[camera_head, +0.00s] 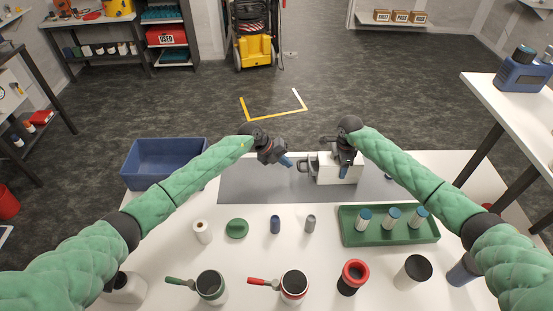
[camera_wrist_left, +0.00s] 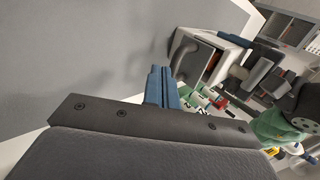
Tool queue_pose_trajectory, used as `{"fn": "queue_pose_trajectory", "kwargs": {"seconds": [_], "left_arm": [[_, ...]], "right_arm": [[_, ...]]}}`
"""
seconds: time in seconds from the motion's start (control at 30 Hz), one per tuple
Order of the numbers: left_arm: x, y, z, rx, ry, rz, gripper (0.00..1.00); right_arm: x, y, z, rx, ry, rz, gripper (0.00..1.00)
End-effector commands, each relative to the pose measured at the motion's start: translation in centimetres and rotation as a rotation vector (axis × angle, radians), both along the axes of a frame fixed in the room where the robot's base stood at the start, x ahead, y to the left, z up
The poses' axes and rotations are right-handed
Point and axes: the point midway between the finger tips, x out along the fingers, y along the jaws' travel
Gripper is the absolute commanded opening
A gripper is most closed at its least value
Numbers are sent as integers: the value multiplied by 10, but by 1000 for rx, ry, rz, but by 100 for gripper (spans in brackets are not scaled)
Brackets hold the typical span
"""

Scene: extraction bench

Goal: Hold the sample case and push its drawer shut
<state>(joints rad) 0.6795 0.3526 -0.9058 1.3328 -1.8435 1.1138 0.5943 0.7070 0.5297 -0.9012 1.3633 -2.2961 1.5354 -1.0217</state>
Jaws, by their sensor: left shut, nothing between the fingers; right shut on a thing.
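The white sample case (camera_head: 326,172) stands on the grey mat at the back middle of the table. Its drawer side with a grey handle (camera_head: 304,164) faces left, towards my left gripper. The wrist view shows the white case (camera_wrist_left: 229,41), its dark drawer front and the curved handle (camera_wrist_left: 184,54); I cannot tell how far the drawer stands out. My left gripper (camera_head: 287,161) is shut and empty, just left of the handle and apart from it; its blue fingertips (camera_wrist_left: 162,86) show together. My right gripper (camera_head: 344,171) is shut on the case, its fingers partly hiding it.
The grey mat (camera_head: 245,185) is clear left of the case. A blue bin (camera_head: 165,160) stands at the back left. A green tray (camera_head: 385,238) with blue-capped vials lies at right. Mugs (camera_head: 211,287) and small containers stand along the front.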

Motion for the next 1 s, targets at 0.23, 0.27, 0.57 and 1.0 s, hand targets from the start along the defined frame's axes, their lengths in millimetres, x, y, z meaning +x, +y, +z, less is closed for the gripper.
{"fn": "queue_pose_trajectory", "kwargs": {"seconds": [0.23, 0.27, 0.57, 1.0], "left_arm": [[1, -15, -3, 0, 1, 1, 0], [1, -15, -3, 0, 1, 1, 0], [1, -15, -3, 0, 1, 1, 0], [2, -54, -3, 0, 1, 1, 0]], "right_arm": [[0, 0, 0, 0, 0, 0, 33], [0, 0, 0, 0, 0, 0, 33], [0, 0, 0, 0, 0, 0, 33], [0, 2, 0, 2, 0, 2, 33]]}}
